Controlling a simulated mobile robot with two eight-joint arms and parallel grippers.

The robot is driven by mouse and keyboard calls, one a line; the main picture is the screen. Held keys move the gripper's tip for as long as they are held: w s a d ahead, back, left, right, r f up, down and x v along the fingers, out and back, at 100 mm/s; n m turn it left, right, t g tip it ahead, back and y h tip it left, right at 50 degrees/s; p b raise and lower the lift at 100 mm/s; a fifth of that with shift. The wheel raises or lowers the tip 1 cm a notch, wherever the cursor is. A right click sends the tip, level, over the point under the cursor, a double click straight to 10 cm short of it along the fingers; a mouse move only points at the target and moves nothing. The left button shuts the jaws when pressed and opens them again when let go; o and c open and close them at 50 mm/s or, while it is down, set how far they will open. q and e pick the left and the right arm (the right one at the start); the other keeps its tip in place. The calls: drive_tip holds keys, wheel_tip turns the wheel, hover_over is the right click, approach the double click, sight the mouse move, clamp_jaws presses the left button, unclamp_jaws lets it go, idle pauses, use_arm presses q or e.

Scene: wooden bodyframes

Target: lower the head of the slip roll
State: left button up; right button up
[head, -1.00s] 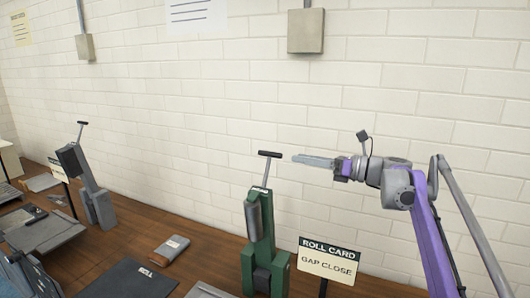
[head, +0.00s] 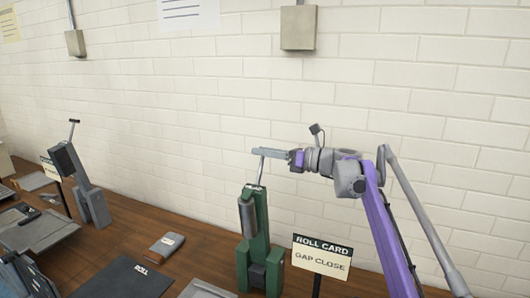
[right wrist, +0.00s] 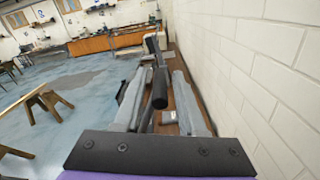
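The slip roll (head: 256,222) is a green upright machine with a grey roll on its side. A thin grey lever (head: 261,173) rises from its top. In the head view my right gripper (head: 266,153) is at the top of the lever and covers its dark handle. In the right wrist view the black handle (right wrist: 160,90) lies between the two spread grey fingers of the right gripper (right wrist: 160,100), with gaps at both sides. The right gripper is open. My left gripper is in neither view.
A card (head: 321,258) reading "ROLL CARD GAP CLOSE" stands right of the slip roll. A grey machine (head: 84,185) with a similar lever stands at left. A dark plate (head: 127,280) and a small grey block (head: 166,244) lie on the wooden bench. The white wall is close behind.

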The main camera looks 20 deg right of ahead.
clamp_jaws()
idle(1.2)
